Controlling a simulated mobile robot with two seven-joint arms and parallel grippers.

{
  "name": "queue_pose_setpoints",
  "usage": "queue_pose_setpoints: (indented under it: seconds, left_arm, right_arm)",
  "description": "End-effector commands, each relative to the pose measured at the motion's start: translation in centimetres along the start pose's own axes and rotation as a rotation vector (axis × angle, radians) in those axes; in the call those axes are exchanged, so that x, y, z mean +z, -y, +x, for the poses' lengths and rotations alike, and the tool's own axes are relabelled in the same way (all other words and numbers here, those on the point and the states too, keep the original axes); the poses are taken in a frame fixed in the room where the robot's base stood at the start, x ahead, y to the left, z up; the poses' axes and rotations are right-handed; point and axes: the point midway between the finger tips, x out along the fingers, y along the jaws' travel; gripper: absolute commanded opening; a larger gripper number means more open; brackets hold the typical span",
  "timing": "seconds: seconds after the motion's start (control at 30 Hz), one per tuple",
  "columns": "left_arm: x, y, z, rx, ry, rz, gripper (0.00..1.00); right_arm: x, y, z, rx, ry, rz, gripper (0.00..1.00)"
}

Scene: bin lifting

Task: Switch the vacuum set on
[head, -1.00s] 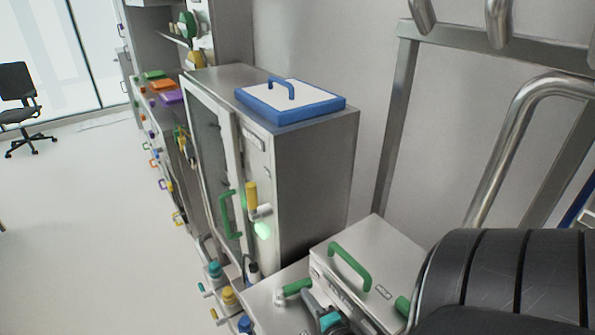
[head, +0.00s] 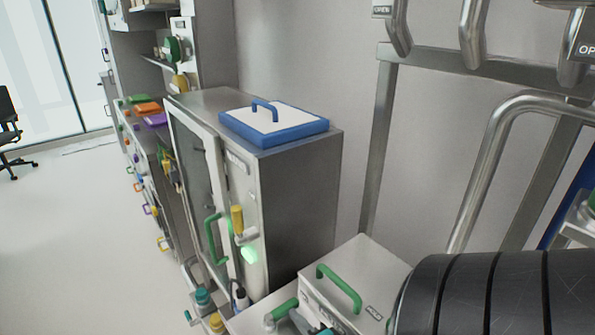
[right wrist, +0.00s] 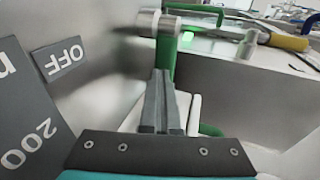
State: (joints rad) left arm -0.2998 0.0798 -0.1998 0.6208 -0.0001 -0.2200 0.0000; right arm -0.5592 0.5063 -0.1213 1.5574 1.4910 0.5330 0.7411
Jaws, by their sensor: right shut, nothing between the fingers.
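A green lever with a metal hub (head: 283,310) is low in the head view, left of a steel box. It also shows in the right wrist view, with its silver hub (right wrist: 158,22) at the top. An OFF label (right wrist: 62,57) is on the panel to its left. My right gripper (right wrist: 158,80) is shut and empty, its fingertips in front of the green lever and overlapping it; I cannot tell whether they touch. In the head view my right gripper (head: 297,317) is partly cut off at the bottom edge. My left gripper is not in view.
A steel cabinet (head: 300,185) has a green door handle (head: 211,238) and a yellow lever (head: 237,219) above a green glow. A blue-edged lid (head: 273,124) lies on top. The steel box has a green handle (head: 338,286). Metal rails stand at right; the left floor is open.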

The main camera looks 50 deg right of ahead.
Motion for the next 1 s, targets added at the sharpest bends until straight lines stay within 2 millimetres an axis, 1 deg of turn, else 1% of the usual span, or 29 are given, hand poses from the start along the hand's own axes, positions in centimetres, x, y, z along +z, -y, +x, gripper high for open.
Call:
queue_pose_setpoints:
  seconds: [0.23,0.37,0.7,1.0]
  left_arm:
    - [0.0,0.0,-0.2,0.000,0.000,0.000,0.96]
    - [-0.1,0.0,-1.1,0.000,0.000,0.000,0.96]
    - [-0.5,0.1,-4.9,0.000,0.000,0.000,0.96]
    - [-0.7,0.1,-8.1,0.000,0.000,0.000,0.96]
  right_arm:
    - [-0.2,0.5,0.0,-0.004,-0.005,0.001,0.00]
    - [-0.2,1.8,-0.5,-0.004,-0.005,0.001,0.00]
    - [-0.1,7.6,-2.4,-0.002,-0.003,0.003,0.00]
    - [0.0,12.3,-3.9,-0.001,-0.001,0.001,0.00]
